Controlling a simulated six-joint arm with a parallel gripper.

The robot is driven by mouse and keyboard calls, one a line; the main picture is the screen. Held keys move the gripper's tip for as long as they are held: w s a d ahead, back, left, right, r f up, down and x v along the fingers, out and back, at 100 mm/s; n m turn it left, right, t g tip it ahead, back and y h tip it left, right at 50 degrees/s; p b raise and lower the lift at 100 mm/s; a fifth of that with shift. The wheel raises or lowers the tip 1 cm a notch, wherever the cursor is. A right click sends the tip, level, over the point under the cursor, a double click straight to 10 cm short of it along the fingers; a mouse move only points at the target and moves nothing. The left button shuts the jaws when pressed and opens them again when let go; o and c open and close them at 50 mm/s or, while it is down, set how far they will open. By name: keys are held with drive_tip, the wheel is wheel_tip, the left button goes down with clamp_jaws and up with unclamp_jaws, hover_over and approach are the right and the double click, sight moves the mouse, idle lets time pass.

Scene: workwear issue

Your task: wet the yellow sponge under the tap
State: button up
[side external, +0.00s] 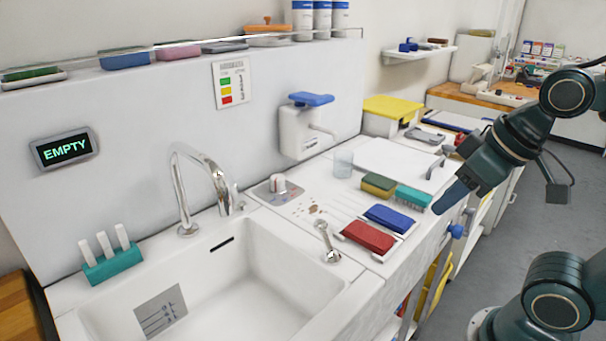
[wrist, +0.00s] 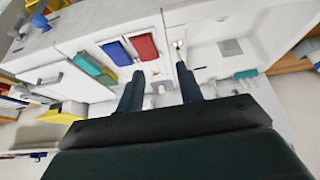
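My gripper (side external: 448,198) is above the counter's front right edge, near the brush and apart from the sponge. In the wrist view my gripper (wrist: 160,70) has its two fingers spread with nothing between them.
Blue (side external: 388,217) and red (side external: 366,237) blocks lie in front of the sponge. A clear cup (side external: 343,163) stands behind it. A small chrome fitting (side external: 328,243) rises at the sink's right edge. A wall dispenser (side external: 303,130) overhangs the counter. A display (side external: 65,149) reads EMPTY.

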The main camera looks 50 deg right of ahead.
drive_tip(key=shift+w+r, duration=0.1)
drive_tip(key=c, duration=0.7)
drive_tip(key=shift+w+a+r, duration=0.15)
drive_tip(key=shift+w+r, duration=0.05)
drive_tip(key=shift+w, duration=0.05)
clamp_jaws()
drive_tip(key=w+a+r+n+g+y, duration=0.1)
drive_tip(key=w+a+r+n+y, duration=0.2)
drive_tip(key=w, duration=0.8)
drive_tip(key=w+a+r+n+g, duration=0.1)
drive_tip(key=w+a+r+n, duration=0.35)
drive_tip(key=w, duration=0.75)
drive_tip(key=w+a+f+n+g, duration=0.1)
drive_tip(key=w+a+f+n, duration=0.1)
drive_tip(key=w+f, duration=0.4)
drive_tip(key=w+a+f+n+g, duration=0.1)
drive_tip(key=w+a+f+n, duration=0.2)
drive_tip(key=w, duration=0.9)
wheel_tip(320, 180, down, 4)
drive_tip(key=shift+w+r+n, duration=0.1)
drive_tip(key=shift+w+n, duration=0.3)
drive_tip(key=shift+n, duration=0.35)
